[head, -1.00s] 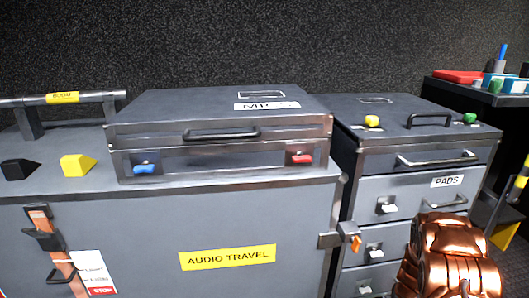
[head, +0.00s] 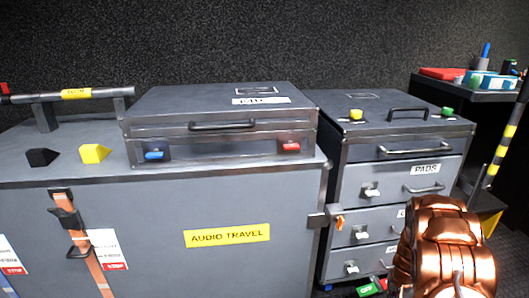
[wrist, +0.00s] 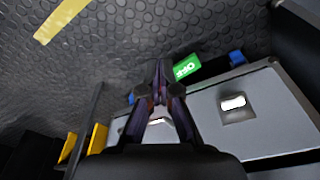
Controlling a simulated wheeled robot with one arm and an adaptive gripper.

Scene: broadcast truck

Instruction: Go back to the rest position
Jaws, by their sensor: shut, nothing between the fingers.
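My gripper (wrist: 160,70) shows in the wrist view with its fingertips together and nothing between them. It hangs over the dark studded floor beside a grey drawer front (wrist: 275,130) with a white latch. In the head view my copper-coloured arm stands at the lower right, in front of the drawer cabinet (head: 345,195); the gripper itself is not visible there.
A large grey case (head: 140,240) labelled AUDIO TRAVEL stands left, with a flat closed case (head: 220,110) on top. Black and yellow wedges (head: 94,153) sit beside it. A green OFF tag (wrist: 187,68) lies by the drawers. A dark shelf (head: 470,92) stands back right.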

